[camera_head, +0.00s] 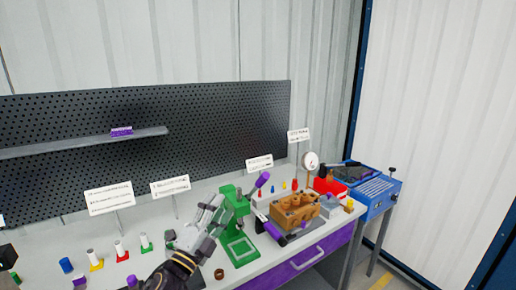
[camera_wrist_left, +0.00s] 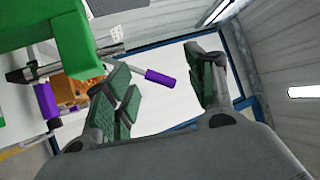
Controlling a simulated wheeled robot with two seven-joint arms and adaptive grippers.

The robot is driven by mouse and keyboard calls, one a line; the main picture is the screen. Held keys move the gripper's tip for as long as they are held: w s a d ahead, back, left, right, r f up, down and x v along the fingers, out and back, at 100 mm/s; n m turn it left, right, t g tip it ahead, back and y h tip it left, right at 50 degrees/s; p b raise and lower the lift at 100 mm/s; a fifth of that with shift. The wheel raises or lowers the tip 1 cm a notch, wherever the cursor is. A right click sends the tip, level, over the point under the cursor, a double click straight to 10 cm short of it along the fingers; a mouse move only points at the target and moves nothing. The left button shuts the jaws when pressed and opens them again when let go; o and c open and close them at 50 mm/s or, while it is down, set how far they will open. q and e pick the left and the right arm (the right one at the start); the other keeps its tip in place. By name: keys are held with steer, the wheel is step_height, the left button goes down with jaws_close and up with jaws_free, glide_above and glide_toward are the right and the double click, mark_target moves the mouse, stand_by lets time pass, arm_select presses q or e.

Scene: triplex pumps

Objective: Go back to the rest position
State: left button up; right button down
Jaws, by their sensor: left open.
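My left gripper (camera_head: 208,222) reaches in from the bottom of the head view, above the workbench and just left of the green press (camera_head: 240,246). In the left wrist view its two green-padded fingers stand well apart, so the gripper (camera_wrist_left: 162,88) is open, and I see nothing held between them. A purple-tipped lever (camera_wrist_left: 160,78) shows in the background between the fingers. The green press frame (camera_wrist_left: 80,45) fills the upper left of that view. My right gripper is not in view.
An orange-brown pump block (camera_head: 295,209) sits right of the press. A red bin (camera_head: 329,187) and a blue cart (camera_head: 374,194) stand farther right. Colored cones and a blue cylinder (camera_head: 66,265) stand at left. A black pegboard (camera_head: 225,125) with a shelf (camera_head: 80,143) rises behind.

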arm_select(q)
steer(key=s+a+f+n+g+y, duration=0.25)
steer(key=a+f+n+y, duration=0.25)
steer(key=f+n, duration=0.25)
steer(key=s+a+f+n+g+y, duration=0.25)
steer(key=a+f+n+y, duration=0.35)
steer(key=f, duration=0.3)
steer(key=s+f+n+g+h, duration=0.1)
steer(key=s+f+n+g, duration=0.2)
steer(key=s+f+g, duration=0.45)
steer(key=s+f+n+g+h, duration=0.1)
steer(key=s+f+n+g, duration=0.25)
steer(key=s+f, duration=0.7)
steer(key=s+f+g, duration=0.1)
steer(key=s+f, duration=0.2)
steer(key=f, duration=1.2)
steer(key=s+f+g, duration=0.1)
steer(key=s+f, duration=0.1)
steer(key=f, duration=1.4)
steer(key=s+a+f, duration=0.3)
steer(key=s+f, duration=0.6)
steer(key=s, duration=0.1)
steer(key=s+a+f, duration=0.3)
steer(key=s+f, duration=0.7)
steer(key=s, duration=0.1)
steer(key=shift+s+m+g, duration=0.3)
steer(key=shift+m+g, duration=0.1)
